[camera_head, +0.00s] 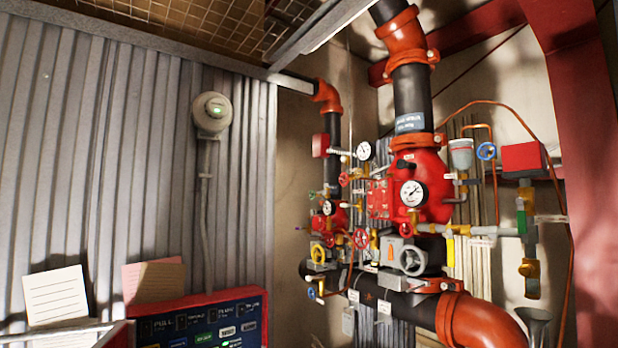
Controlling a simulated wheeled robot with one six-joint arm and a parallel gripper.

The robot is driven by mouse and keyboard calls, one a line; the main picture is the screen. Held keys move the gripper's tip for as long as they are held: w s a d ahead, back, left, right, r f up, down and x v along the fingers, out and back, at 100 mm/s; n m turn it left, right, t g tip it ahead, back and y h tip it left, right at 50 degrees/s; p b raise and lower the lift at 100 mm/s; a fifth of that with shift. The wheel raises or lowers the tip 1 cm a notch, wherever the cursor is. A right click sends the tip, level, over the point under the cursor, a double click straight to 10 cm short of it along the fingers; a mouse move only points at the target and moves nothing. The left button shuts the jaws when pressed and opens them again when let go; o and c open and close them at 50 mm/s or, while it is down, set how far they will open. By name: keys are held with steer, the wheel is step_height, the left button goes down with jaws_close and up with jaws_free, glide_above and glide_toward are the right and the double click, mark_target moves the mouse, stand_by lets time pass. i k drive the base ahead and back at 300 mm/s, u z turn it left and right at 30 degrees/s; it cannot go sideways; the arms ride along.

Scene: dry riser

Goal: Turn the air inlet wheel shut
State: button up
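Several valve wheels show on the dry riser pipework, and I cannot tell by any readable label which is the air inlet wheel. A blue wheel (486,151) is at the upper right, beside a grey cup-like fitting. A red wheel (361,238) and a yellow wheel (318,252) are at the lower middle. A larger grey wheel (411,260) sits below the big red valve body (432,187). A small red wheel (343,179) and a small blue wheel (311,293) are on the left pipe group. Whether any is open or shut cannot be told. My gripper is not in view.
Pressure gauges (412,193) and thin copper pipes surround the wheels closely. A red column (590,150) stands at the right. A dark panel with a red frame (205,325) and paper sheets (56,296) are at the lower left. A corrugated wall (100,150) fills the left.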

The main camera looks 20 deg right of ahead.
mark_target(342, 179)
steer(key=z, duration=0.85)
steer(key=i, duration=1.55)
steer(key=u, duration=0.95)
